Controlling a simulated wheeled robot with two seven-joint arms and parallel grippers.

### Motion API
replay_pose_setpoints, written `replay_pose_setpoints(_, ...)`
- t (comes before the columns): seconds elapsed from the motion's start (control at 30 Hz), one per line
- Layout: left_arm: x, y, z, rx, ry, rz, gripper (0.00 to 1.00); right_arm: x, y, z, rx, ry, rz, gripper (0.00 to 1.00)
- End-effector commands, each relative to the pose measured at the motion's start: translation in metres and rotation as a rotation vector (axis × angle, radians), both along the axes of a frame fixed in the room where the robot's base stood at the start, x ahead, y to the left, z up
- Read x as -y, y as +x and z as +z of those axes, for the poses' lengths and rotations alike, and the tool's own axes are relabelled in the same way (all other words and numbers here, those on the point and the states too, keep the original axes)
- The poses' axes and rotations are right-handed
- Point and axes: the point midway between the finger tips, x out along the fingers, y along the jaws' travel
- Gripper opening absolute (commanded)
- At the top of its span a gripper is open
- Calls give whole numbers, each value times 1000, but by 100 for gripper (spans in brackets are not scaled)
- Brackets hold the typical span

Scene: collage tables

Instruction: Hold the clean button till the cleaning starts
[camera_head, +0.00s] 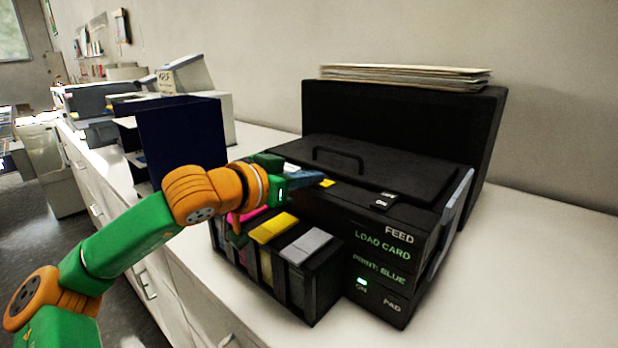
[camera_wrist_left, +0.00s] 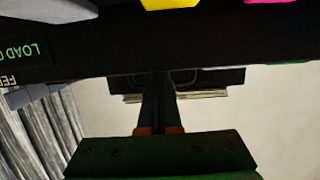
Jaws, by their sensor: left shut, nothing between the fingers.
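A black printer (camera_head: 380,165) stands on the white counter, with a lidded top and a stepped front. Its front panel (camera_head: 385,255) shows green and white text: FEED, LOAD CARD, PRINT: BLUE, PAD, and a lit ON indicator. A small yellow piece (camera_head: 327,183) is on the printer top beside my left fingertips. No button labelled clean is readable. My left gripper (camera_head: 314,179) is shut and empty, its tips at the printer's top front edge; I cannot tell whether they touch it. In the left wrist view its dark fingers (camera_wrist_left: 158,85) are together. My right gripper is not in view.
Ink cartridges, including magenta (camera_head: 245,215), yellow (camera_head: 273,228) and grey (camera_head: 305,246), sit at the printer's front left, under my left forearm. Papers (camera_head: 405,75) lie on the tall rear part. A dark blue holder (camera_head: 185,140) stands behind my arm. Counter right of the printer is clear.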

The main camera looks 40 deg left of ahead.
Motion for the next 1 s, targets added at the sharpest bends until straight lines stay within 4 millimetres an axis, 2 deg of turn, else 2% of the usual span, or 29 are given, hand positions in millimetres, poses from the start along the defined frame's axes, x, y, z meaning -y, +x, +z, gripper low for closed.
replay_pose_setpoints(0.03, 0, 0, -12, -12, 0, 1, 0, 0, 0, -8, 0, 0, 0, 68)
replay_pose_setpoints(1.0, 2, 0, -15, -30, -3, -3, 0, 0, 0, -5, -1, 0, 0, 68)
